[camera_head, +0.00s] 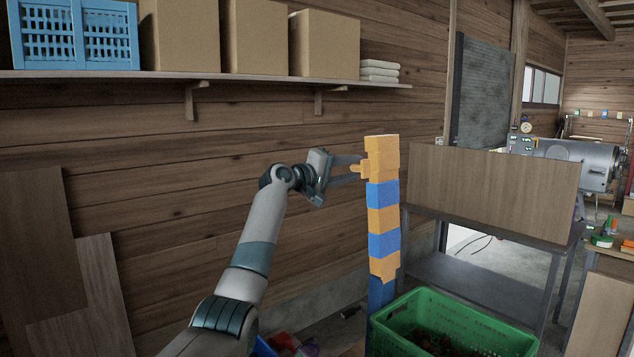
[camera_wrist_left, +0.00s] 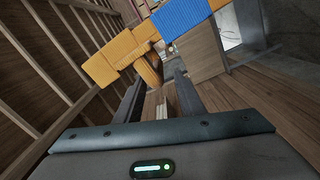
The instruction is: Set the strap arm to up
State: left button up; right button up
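The strap arm (camera_head: 383,210), banded in orange and blue, stands upright near the middle of the head view, with a blue post part (camera_head: 379,293) below it. A short orange peg (camera_head: 357,168) sticks out to the left near its top. My left gripper (camera_head: 360,169) is at that peg, its fingers apart. In the left wrist view, the peg (camera_wrist_left: 150,74) lies between the tips of my open left gripper (camera_wrist_left: 160,78), and the banded arm (camera_wrist_left: 182,17) is beyond. I cannot tell whether a finger touches the peg. My right gripper is not in view.
A green crate (camera_head: 400,333) with dark contents stands at the foot of the post. A wooden panel (camera_head: 495,192) on a metal stand is close on the right. A wall shelf (camera_head: 200,76) bears cardboard boxes and a blue basket (camera_head: 80,35).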

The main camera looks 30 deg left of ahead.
pick_arm(q)
jog(key=b+v, duration=0.4)
jog(key=v, duration=0.8)
jog(key=shift+d+f, duration=0.1)
